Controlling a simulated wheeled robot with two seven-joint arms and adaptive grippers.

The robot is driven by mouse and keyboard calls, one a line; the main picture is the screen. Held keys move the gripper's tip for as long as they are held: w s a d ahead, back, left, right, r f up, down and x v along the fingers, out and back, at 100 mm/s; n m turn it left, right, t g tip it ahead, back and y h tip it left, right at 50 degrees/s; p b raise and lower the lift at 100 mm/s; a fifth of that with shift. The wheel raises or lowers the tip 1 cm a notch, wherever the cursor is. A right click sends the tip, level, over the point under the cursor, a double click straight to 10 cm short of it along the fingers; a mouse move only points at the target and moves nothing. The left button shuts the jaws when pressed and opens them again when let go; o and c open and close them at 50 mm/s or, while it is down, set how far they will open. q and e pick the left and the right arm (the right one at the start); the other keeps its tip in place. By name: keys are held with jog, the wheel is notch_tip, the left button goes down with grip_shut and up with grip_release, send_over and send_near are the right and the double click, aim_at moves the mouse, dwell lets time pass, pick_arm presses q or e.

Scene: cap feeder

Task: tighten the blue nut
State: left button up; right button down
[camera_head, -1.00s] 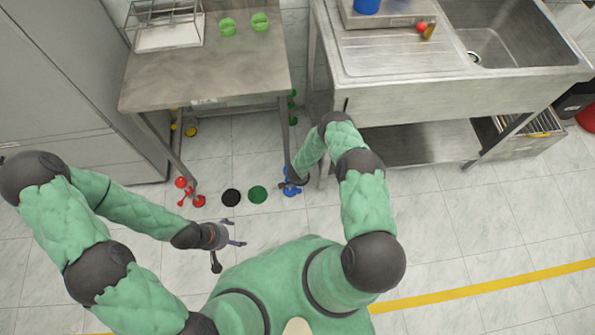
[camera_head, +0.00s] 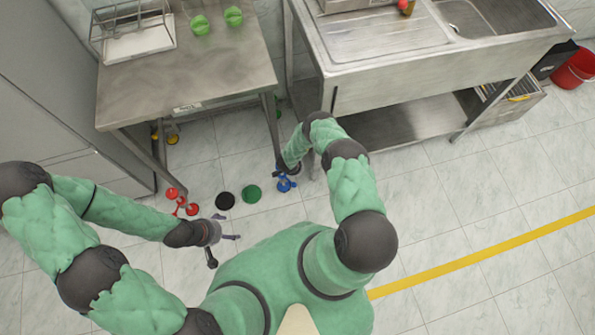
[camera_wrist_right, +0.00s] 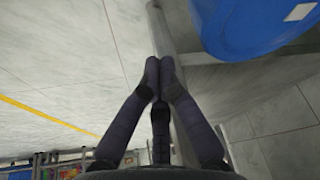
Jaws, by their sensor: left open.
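The blue nut (camera_head: 284,186) is on the floor at the foot of the right front leg of the steel table. A large blue rounded surface (camera_wrist_right: 262,22), likely this nut up close, fills the upper right of the right wrist view. My right gripper (camera_wrist_right: 160,68) has its fingertips together beside the blue surface, with a gap visible and nothing seen between them.
A steel table (camera_head: 190,85) stands left, a sink unit (camera_head: 390,60) right. A red nut (camera_head: 180,202) sits at the table's left front leg. Black (camera_head: 225,201) and green (camera_head: 252,194) discs lie between the front legs.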

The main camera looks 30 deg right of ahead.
notch_tip(320, 180, down, 8)
jog(key=a+b, duration=0.1)
jog(key=b, duration=0.2)
jog(key=shift+s+a+r, duration=0.2)
jog(key=shift+s+r, duration=0.05)
jog(key=shift+s, duration=0.1)
